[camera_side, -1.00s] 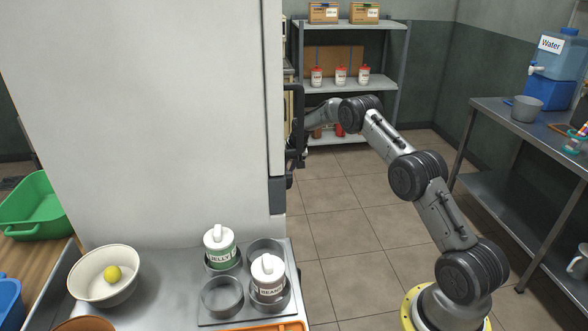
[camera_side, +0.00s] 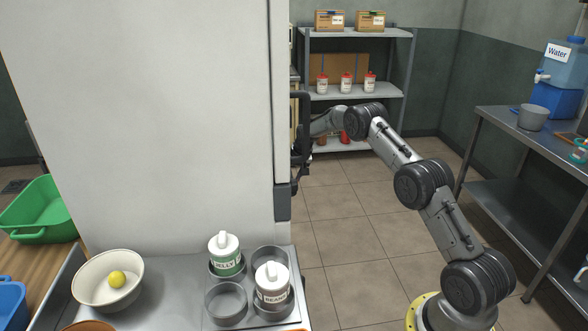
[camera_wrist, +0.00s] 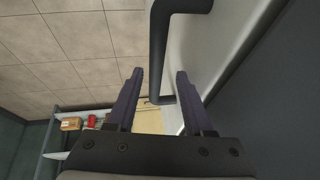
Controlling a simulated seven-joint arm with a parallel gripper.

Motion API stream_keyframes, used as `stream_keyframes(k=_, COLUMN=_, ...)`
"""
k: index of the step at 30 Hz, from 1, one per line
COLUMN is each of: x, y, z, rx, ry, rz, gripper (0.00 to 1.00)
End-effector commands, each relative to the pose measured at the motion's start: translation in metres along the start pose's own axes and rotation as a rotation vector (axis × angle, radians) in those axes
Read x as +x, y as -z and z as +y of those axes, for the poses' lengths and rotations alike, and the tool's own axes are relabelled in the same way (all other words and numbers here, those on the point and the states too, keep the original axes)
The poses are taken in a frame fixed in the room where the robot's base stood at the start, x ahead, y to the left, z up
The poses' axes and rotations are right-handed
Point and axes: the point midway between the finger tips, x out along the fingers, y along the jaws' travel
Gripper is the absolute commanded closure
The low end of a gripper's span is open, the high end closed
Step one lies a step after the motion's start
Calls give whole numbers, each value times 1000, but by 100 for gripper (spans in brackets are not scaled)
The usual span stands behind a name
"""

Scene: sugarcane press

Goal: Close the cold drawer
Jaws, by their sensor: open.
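A tall white cold cabinet (camera_side: 150,110) fills the left of the side view. A black bar handle (camera_side: 305,110) stands out from its right-hand front, which is seen nearly edge-on. I cannot tell how far the drawer is out. My gripper (camera_side: 302,155) is beside the lower part of the handle, mostly hidden by it. In the wrist view my gripper (camera_wrist: 160,75) is open, and the dark handle (camera_wrist: 160,60) runs in front of and between the fingertips. Contact cannot be made out. A pale panel (camera_wrist: 215,50) lies behind the handle.
A steel counter (camera_side: 165,290) in front holds a bowl (camera_side: 108,297) with a yellow ball, and a jar rack (camera_side: 205,318) with jars. A shelf unit (camera_side: 375,91) stands at the back, and a steel table (camera_side: 500,125) at right. Tiled floor (camera_side: 350,220) is clear between.

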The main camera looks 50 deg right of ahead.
Motion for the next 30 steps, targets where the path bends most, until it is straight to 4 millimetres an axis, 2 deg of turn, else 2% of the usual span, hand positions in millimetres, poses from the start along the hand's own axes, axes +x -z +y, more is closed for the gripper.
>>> stream_keyframes(k=5, x=-23, y=2, z=0, rx=0, ry=1, rz=4, gripper=48)
stream_keyframes(k=18, x=-111, y=0, z=0, rx=0, ry=1, rz=2, gripper=48)
stream_keyframes(k=24, x=-131, y=0, z=0, rx=0, ry=1, rz=1, gripper=48)
stream_keyframes(k=30, x=-135, y=0, z=0, rx=0, ry=1, rz=0, gripper=48)
